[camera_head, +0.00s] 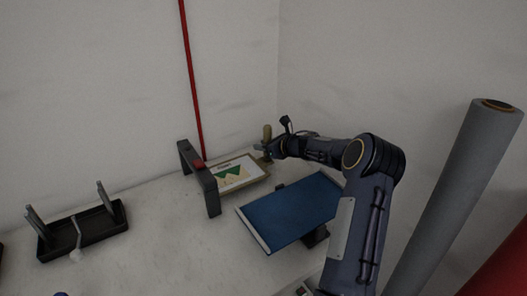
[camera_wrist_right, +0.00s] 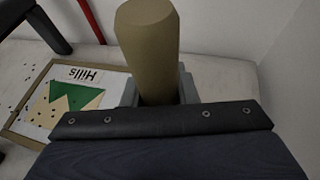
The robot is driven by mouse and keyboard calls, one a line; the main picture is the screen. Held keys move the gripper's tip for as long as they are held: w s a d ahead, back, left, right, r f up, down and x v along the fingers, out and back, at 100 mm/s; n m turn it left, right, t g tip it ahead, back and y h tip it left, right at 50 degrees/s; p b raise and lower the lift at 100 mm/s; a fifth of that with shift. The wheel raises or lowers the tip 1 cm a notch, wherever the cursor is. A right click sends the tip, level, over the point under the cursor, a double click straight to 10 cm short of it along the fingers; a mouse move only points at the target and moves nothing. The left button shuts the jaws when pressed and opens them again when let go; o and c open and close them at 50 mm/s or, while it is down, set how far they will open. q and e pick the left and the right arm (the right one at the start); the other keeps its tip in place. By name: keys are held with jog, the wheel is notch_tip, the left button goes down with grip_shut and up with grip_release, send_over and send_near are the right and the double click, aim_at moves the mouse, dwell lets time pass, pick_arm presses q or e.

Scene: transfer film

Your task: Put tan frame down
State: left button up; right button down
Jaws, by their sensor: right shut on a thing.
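The tan frame (camera_head: 262,178) lies low over the table, beside a dark grey bracket, around a white sheet with a green hill print (camera_head: 231,174). In the right wrist view the frame (camera_wrist_right: 22,134) shows at the left, and its print reads "Hills" upside down. My right gripper (camera_head: 268,152) is at the frame's far right corner. It is shut on an upright tan handle (camera_wrist_right: 148,45), which also shows in the head view (camera_head: 267,133). The join between handle and frame is hidden by the gripper. My left gripper is not in view.
The dark bracket (camera_head: 211,191) has a red knob (camera_head: 199,165). A blue board (camera_head: 291,212) sits in front of the frame. A black tray (camera_head: 92,228) with upright pieces stands left. A grey roll (camera_head: 452,205) leans at right. The table between tray and bracket is clear.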

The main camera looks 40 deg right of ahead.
notch_tip(320, 180, down, 2)
jog(key=shift+d+f, duration=0.1)
jog(key=shift+f, duration=0.05)
jog(key=shift+f, duration=0.1)
jog(key=c, duration=1.1)
grip_release()
jog(key=shift+c, duration=0.2)
